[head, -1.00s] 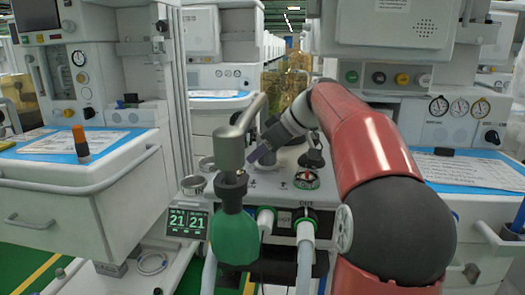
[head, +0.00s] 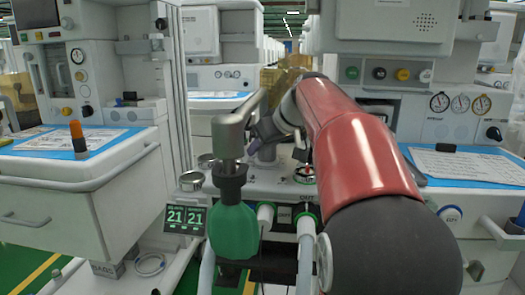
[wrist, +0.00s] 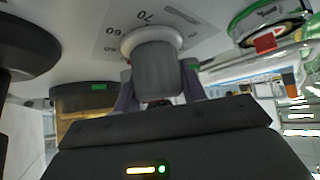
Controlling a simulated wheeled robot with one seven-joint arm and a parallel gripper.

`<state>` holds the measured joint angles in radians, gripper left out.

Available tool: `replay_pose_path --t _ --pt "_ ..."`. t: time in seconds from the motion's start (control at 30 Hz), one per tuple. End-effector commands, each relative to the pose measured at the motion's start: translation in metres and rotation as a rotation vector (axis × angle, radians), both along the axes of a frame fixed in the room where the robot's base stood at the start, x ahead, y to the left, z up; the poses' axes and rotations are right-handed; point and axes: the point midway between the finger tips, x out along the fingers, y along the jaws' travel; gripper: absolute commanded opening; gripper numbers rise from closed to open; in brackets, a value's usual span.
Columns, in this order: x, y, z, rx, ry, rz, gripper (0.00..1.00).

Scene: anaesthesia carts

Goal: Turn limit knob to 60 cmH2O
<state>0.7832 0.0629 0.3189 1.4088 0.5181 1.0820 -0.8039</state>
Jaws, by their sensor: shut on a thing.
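The limit knob (wrist: 157,72) is a grey ribbed cylinder on a white collar in the wrist view. Its printed scale (wrist: 125,30) shows 70 and 60, with a smaller, partly hidden mark lower left. My gripper (wrist: 158,90) is shut on the knob, with one dark finger on each side. The knob's pointer is not clear to see.
A grey metal arm (head: 228,135) with a green bag (head: 234,232) stands just left of my gripper. A gauge with a red mark (wrist: 267,40) is close on the right. White hoses (head: 305,232) hang below. A display reading 21 (head: 186,218) is at the left.

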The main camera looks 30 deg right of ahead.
Motion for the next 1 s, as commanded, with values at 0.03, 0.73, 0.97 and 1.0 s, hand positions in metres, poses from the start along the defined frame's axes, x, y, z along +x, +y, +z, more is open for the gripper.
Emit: replay_pose_path --t 0.03,0.73,0.97,1.0 --pt "0.0002 0.0019 0.0005 -0.003 -0.002 -0.036 0.18" --pt "0.0002 -0.0052 0.0017 -0.001 -0.001 -0.425 0.18" --pt "0.0001 -0.0057 0.0012 0.000 -0.001 -0.443 0.18" --pt "0.0002 -0.0057 0.0011 0.000 -0.001 -0.443 0.18"
